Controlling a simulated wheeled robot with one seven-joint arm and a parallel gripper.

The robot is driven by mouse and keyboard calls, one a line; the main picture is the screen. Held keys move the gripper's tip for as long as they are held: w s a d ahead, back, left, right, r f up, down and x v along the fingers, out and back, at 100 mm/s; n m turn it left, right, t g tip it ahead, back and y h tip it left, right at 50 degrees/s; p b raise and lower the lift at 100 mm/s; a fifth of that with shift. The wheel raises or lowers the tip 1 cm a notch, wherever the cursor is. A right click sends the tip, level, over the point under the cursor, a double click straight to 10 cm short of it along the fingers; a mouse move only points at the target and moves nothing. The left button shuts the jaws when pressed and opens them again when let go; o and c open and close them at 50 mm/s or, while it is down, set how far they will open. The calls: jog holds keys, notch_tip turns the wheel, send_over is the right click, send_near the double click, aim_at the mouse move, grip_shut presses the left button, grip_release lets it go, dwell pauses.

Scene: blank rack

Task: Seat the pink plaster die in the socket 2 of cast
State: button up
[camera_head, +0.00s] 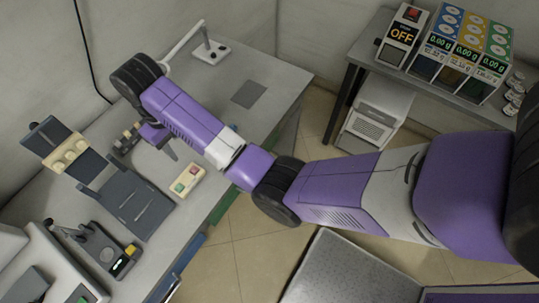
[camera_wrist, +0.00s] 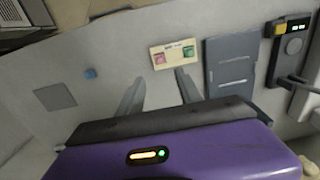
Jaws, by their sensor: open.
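My gripper (camera_head: 168,150) hangs over the left bench; in the wrist view its two fingers (camera_wrist: 159,77) are apart with only bare bench top between them. A cream block with rounded spots along its top (camera_head: 68,153), which looks like the cast, sits on a dark stand left of my gripper. Its sockets are too small to tell apart. A small cream panel (camera_head: 187,180) with a pinkish-red square and a green square lies in front of my gripper; it also shows beyond the fingertips in the wrist view (camera_wrist: 174,54). I cannot pick out the pink die for certain.
A small rack with tan pieces (camera_head: 127,138) stands beside my gripper. A dark grey slotted plate (camera_head: 128,200) and a black device (camera_head: 105,255) are on the near bench. A small blue object (camera_wrist: 90,73) and a flat grey pad (camera_head: 248,95) lie on otherwise clear bench.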

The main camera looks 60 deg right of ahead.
jog(key=s+f+t, duration=0.1)
jog(key=s+f, duration=0.1)
jog(key=f, duration=0.2)
jog(key=s+f+t, duration=0.1)
jog(key=s+f, duration=0.2)
jog(key=f, duration=0.1)
jog(key=s+f+t, duration=0.1)
jog(key=s+f, duration=0.1)
jog(key=f, duration=0.1)
jog(key=shift+s+a+f, duration=0.1)
jog(key=shift+s+f, duration=0.25)
jog(key=shift+f, duration=0.05)
jog(key=shift+t, duration=0.9)
jog(key=s, duration=0.1)
jog(key=s+f, duration=0.2)
jog(key=s, duration=0.1)
jog(key=s+r+t, duration=0.3)
jog(key=s+r, duration=0.2)
jog(key=s, duration=0.4)
jog(key=s+r+t, duration=0.3)
jog(key=s+r, duration=0.2)
jog(key=s, duration=0.5)
jog(key=s+r+t, duration=0.2)
jog(key=s+r, duration=0.1)
jog(key=r, duration=0.4)
jog(key=s+r+t, duration=0.2)
jog(key=s+r, duration=0.1)
jog(key=r, duration=0.5)
jog(key=shift+s+r, duration=0.25)
jog(key=shift+s, duration=0.1)
